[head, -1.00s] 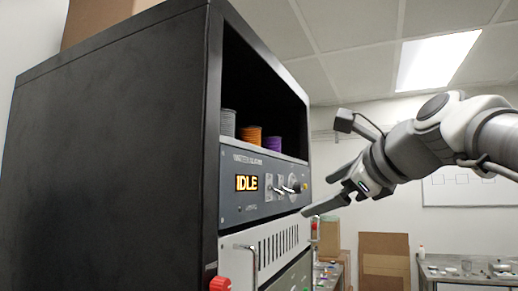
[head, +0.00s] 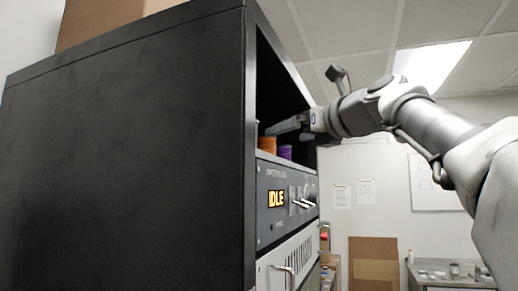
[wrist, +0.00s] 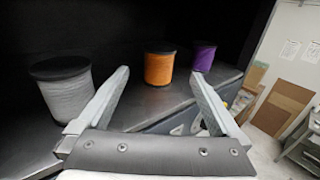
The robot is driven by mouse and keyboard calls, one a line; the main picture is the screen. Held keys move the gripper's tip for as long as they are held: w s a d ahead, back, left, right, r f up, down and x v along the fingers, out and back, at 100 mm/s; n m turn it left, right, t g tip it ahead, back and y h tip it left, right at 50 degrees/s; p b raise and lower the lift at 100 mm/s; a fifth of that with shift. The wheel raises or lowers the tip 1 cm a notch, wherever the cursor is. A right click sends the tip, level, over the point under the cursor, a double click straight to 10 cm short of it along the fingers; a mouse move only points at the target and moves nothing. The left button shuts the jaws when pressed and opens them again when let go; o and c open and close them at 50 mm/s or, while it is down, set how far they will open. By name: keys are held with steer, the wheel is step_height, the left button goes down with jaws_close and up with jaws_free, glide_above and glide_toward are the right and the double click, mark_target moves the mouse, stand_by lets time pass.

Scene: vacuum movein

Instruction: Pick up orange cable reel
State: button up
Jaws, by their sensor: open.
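The orange cable reel (wrist: 159,66) stands upright on the dark shelf, between a grey reel (wrist: 66,92) and a purple reel (wrist: 203,57) in the wrist view. In the head view the orange reel (head: 268,147) shows partly, below my gripper. My gripper (wrist: 160,80) is open and empty; its two fingers point into the shelf, with the orange reel ahead between them and apart from them. In the head view my gripper (head: 285,127) reaches into the cabinet opening and is partly hidden by the cabinet side. The grey reel is hidden there.
The black cabinet (head: 125,150) has a tall side wall and a top close above my gripper. An instrument panel (head: 285,200) reading IDLE sits below the shelf. A cardboard box (head: 110,20) rests on top. Open room lies right of the cabinet.

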mark_target(270, 140)
steer(key=p+x, duration=0.1)
steer(key=x, duration=0.5)
steer(key=shift+w+a+r, duration=0.1)
steer(key=shift+w+a, duration=0.15)
steer(key=shift+w, duration=0.1)
steer(key=shift+w+a+r+p, duration=0.25)
steer(key=shift+w+p, duration=0.15)
steer(key=shift+p, duration=0.2)
steer(key=x, duration=0.1)
steer(key=p+x, duration=0.1)
steer(key=x, duration=0.1)
steer(key=shift+w+a+r, duration=0.1)
steer(key=shift+w+r, duration=0.1)
steer(key=shift+r, duration=0.05)
steer(key=shift+w+a+f+p, duration=0.1)
steer(key=shift+w+a+p, duration=0.1)
steer(key=shift+w+p, duration=0.15)
steer(key=c, duration=1.3)
steer(key=shift+c, duration=0.6)
steer(key=shift+r, duration=0.2)
